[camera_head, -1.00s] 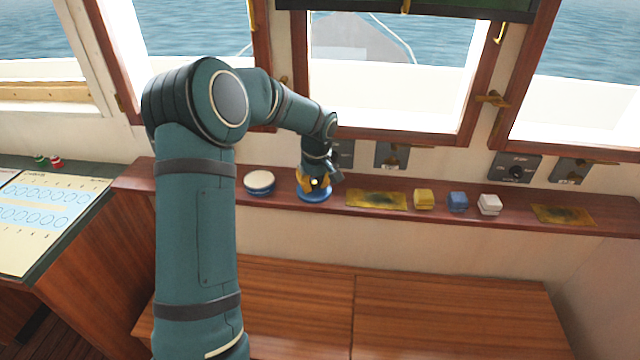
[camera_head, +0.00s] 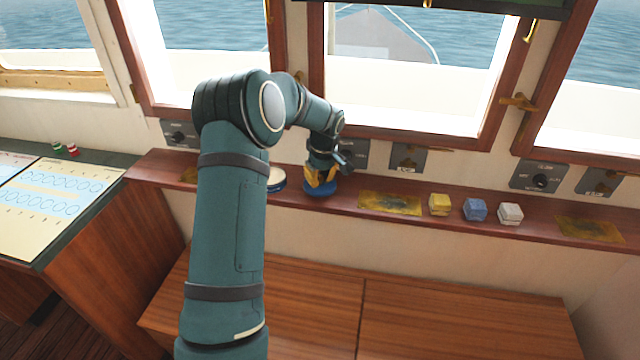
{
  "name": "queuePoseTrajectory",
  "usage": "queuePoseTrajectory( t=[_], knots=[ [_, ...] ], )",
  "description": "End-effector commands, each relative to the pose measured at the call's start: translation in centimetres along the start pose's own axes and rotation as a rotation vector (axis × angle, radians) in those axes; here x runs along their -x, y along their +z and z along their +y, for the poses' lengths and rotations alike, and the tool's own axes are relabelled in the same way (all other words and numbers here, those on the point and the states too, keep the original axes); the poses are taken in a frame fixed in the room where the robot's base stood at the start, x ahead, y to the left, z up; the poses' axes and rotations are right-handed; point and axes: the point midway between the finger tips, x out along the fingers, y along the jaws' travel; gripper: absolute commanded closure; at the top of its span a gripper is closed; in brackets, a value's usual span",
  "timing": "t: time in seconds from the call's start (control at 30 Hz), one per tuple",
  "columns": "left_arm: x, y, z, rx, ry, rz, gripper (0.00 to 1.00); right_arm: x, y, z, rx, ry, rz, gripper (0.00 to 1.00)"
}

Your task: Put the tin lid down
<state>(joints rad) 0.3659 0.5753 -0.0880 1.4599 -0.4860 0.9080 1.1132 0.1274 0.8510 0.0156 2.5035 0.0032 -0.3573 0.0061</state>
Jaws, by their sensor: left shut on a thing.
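My left gripper (camera_head: 321,180), with yellow fingers, points down over the wooden shelf under the windows. It is shut on the blue tin lid (camera_head: 319,190), which sits at or just above the shelf; I cannot tell whether it touches. A round tin (camera_head: 277,181) with a cream top and blue lower rim stands just left of the lid. My left arm hides part of the tin's left side. My right gripper is not in view.
The shelf (camera_head: 540,227) also holds a brass plate (camera_head: 390,203), a yellow box (camera_head: 440,204), a blue box (camera_head: 475,209), a white box (camera_head: 510,213) and another brass plate (camera_head: 590,229). A chart desk (camera_head: 60,195) stands at left.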

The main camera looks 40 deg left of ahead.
Motion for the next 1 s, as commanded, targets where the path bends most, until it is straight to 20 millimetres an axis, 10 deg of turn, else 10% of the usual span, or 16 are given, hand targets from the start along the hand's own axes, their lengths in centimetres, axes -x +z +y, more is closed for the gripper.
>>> queuePoseTrajectory(
  t=[0.47,0.57,1.0],
  knots=[
    [-1.9,0.3,0.0,-0.002,0.0,0.001,1.0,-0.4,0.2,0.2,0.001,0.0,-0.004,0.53],
    [-1.9,0.3,0.0,-0.002,0.0,0.0,0.58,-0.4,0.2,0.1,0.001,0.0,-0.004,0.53],
    [-1.0,0.2,0.0,-0.001,0.001,0.002,0.57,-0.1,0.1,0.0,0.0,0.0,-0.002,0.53]
  ],
)
